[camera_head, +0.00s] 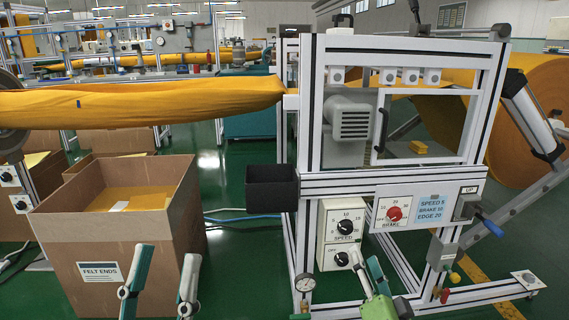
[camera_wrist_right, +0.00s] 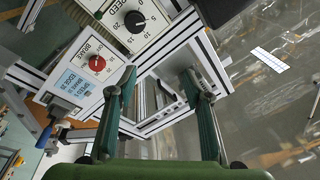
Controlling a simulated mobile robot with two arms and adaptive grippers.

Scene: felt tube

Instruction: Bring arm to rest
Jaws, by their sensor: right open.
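My left gripper (camera_head: 163,262) is low in the head view, its two green-grey fingers apart with nothing between them. It is in front of the cardboard box. My right gripper (camera_head: 367,266) is low at right of centre, in front of the machine's lower frame. In the right wrist view its two fingers (camera_wrist_right: 158,78) are spread with nothing held between them. The machine frame shows behind and between the fingers there. The arms behind both grippers are mostly outside the head view.
The machine frame (camera_head: 307,130) carries a speed panel (camera_head: 344,228), a brake panel (camera_head: 395,210) and a blue-handled lever (camera_head: 490,226). A yellow felt tube (camera_head: 150,103) enters from the left. A felt ends box (camera_head: 105,240) stands below it. Green floor (camera_head: 240,265) lies between box and machine.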

